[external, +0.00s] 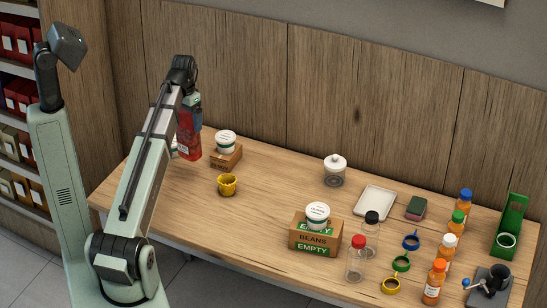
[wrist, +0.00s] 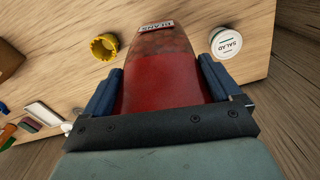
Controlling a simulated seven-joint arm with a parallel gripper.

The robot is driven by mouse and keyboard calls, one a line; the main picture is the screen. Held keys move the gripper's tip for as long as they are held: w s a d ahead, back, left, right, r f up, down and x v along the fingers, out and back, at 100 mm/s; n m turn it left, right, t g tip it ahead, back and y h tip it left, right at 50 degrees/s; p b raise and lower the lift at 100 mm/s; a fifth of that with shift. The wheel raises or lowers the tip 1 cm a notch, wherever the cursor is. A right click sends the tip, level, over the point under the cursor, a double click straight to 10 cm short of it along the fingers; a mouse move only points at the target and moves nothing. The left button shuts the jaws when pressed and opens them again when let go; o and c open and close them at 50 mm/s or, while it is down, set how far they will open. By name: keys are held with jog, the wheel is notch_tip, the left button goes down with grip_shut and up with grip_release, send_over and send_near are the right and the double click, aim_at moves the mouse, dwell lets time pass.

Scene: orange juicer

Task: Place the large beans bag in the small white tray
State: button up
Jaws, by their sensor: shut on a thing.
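The large beans bag (external: 190,137) is red with a brownish pattern at one end and a white label. In the wrist view the bag (wrist: 165,75) fills the space between the two blue fingers of my gripper (wrist: 162,85), which is shut on it. In the external view my gripper (external: 188,98) holds the bag above the left end of the table, and its fingers are hard to make out. The small white tray (external: 374,202) lies flat and empty at the table's right-centre, well to the right of the bag. The tray also shows at the left of the wrist view (wrist: 42,115).
Juice bottles (external: 435,280) stand at right.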

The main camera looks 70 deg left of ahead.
jog(key=w+d+m, duration=0.5)
jog(key=w+d, duration=1.2)
jog(key=w, duration=0.4)
jog(key=w+d+m, duration=0.4)
jog(key=w+d, duration=1.2)
jog(key=w, duration=0.5)
jog(key=w+m, duration=0.6)
jog(key=w, duration=0.5)
jog(key=shift+w+d+r+m, duration=0.2)
jog(key=shift+d+r+m, duration=0.1)
jog(key=shift+m, duration=0.1)
notch_tip(320, 180, down, 10)
jog(key=o, duration=1.3)
jog(key=shift+f, duration=0.1)
jog(key=shift+c, duration=0.2)
